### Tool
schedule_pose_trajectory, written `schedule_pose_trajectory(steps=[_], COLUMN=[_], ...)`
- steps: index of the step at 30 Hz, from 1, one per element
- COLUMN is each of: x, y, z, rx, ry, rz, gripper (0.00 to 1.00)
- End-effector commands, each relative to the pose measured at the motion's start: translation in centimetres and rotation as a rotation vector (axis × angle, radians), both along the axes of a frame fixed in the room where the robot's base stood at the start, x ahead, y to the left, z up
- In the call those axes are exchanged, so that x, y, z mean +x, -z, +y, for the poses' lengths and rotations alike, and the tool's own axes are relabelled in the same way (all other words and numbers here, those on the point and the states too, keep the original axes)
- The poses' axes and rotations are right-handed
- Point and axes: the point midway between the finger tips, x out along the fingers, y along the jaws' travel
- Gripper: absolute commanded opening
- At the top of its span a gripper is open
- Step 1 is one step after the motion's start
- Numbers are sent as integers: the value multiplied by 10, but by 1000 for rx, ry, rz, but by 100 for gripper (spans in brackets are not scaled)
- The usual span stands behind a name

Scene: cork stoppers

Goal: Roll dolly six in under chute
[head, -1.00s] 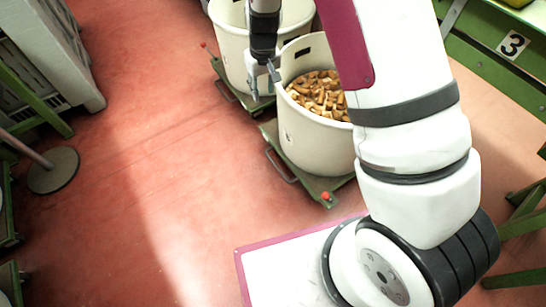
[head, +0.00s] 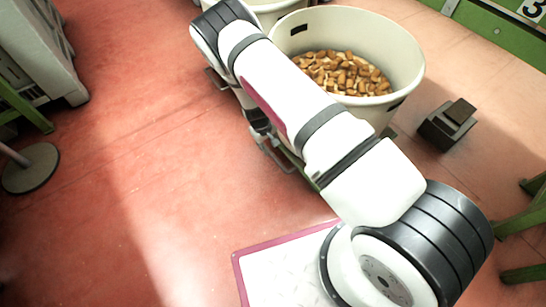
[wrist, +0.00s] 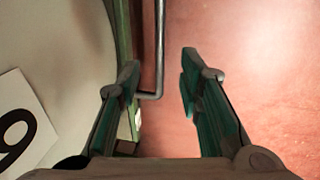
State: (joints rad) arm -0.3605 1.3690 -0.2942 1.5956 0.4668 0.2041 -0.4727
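A cream bin (head: 400,50) filled with corks (head: 343,72) stands at the upper middle of the head view. My arm covers most of the green dolly at its foot; the green edge (wrist: 125,30) shows in the wrist view. A grey bent-bar handle (wrist: 160,45) sticks out beside that edge. My gripper (wrist: 160,85) is open and the bar lies between its fingers, nearer the left one. I cannot see clear contact. The bin carries a white label (wrist: 22,125) with a digit that reads as 9, or 6 upside down.
Another cream bin (head: 275,12) stands behind. A black block (head: 447,125) lies on the floor to the right. Green frames stand at the right, with a number 3 sign (head: 532,8). A grey cabinet (head: 40,55) and round-based stand (head: 30,168) are left. Red floor between is clear.

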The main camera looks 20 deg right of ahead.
Motion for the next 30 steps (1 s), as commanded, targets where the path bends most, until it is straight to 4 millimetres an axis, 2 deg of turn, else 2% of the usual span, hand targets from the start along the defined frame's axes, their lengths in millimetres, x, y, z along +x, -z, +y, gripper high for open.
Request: schedule_pose_trajectory(steps=[1,3,12,18,28,29,30], x=[-1,1,4,5,6,6,6], y=[15,28,78,93,94,94,94], z=[-3,-5,-15,-18,-18,-18,-18], rx=[-1,0,-1,0,0,0,0], ry=[-1,1,1,0,1,1,1], rz=[2,1,0,0,0,0,0], gripper=[33,33,33,33,33,28,19])
